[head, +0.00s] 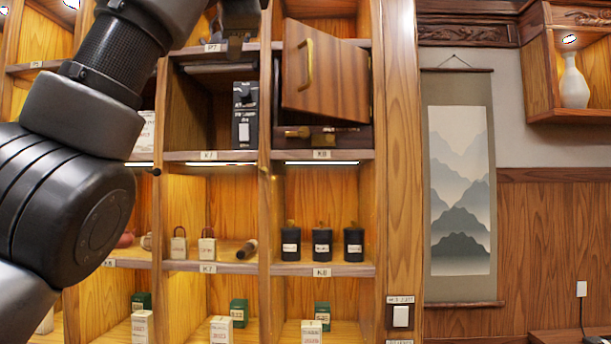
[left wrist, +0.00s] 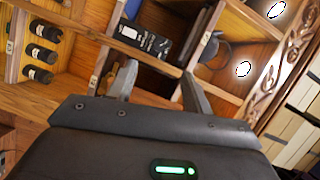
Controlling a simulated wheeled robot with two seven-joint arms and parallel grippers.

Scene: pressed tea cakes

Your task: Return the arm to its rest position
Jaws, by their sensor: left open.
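My left arm comes in from the left in the head view, large and close, in front of the shelves. Its gripper is only partly seen at the top edge of the head view, where a dark part (head: 238,14) shows. In the left wrist view the left gripper (left wrist: 160,88) has its two grey fingers spread apart with nothing between them. It faces the shelf compartments, one of which holds a dark box (left wrist: 142,38). My right gripper is in neither view.
A wooden shelf (head: 264,200) stands ahead. A wooden panel with a brass handle (head: 325,75) sits tilted at an upper compartment. A black box (head: 245,115) stands left of it. Black jars (head: 322,243) stand below. A scroll (head: 459,190) and a white vase (head: 573,82) are at right.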

